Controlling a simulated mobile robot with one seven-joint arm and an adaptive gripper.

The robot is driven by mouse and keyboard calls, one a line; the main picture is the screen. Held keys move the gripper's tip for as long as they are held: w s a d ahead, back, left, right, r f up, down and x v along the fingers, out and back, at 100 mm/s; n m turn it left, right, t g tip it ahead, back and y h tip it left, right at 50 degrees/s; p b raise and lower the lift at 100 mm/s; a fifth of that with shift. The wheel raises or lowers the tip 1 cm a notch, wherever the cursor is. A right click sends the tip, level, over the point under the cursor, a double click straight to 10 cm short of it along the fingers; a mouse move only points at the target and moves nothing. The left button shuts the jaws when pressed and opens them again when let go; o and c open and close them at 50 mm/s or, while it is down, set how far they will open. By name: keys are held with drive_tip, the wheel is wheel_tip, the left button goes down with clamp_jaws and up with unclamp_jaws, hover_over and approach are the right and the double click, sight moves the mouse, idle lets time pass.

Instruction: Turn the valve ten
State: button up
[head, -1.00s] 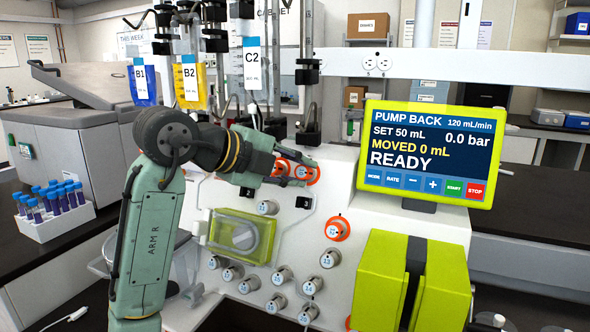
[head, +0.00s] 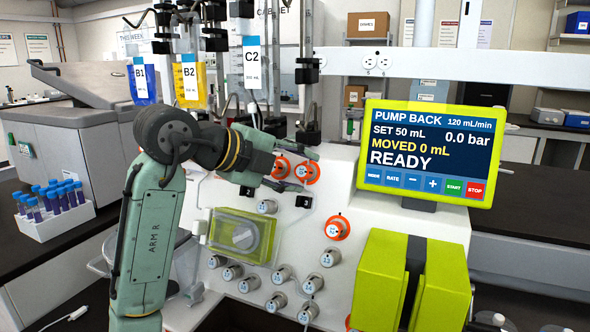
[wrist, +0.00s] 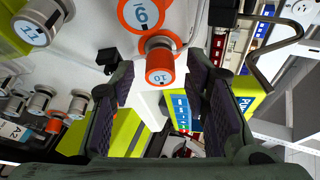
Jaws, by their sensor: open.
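Valve ten is a round knob with an orange collar and a white label on the sloped white panel. It shows in the wrist view (wrist: 160,64) and in the head view (head: 306,173). My gripper (head: 314,172) is open, with one finger above the valve and one below it in the head view. In the wrist view my gripper (wrist: 150,62) has its fingers spread on either side of valve ten, with visible gaps, and nothing is held. The knob's exact turn is too small to read.
Another orange-collared valve (head: 281,168) sits close left of valve ten, and a third (head: 337,228) is lower down. Several grey knobs fill the lower panel. The pump screen (head: 425,150) reads READY, to the right. Tubes and bags hang above.

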drive_tip(key=v, duration=1.2)
idle(2.0)
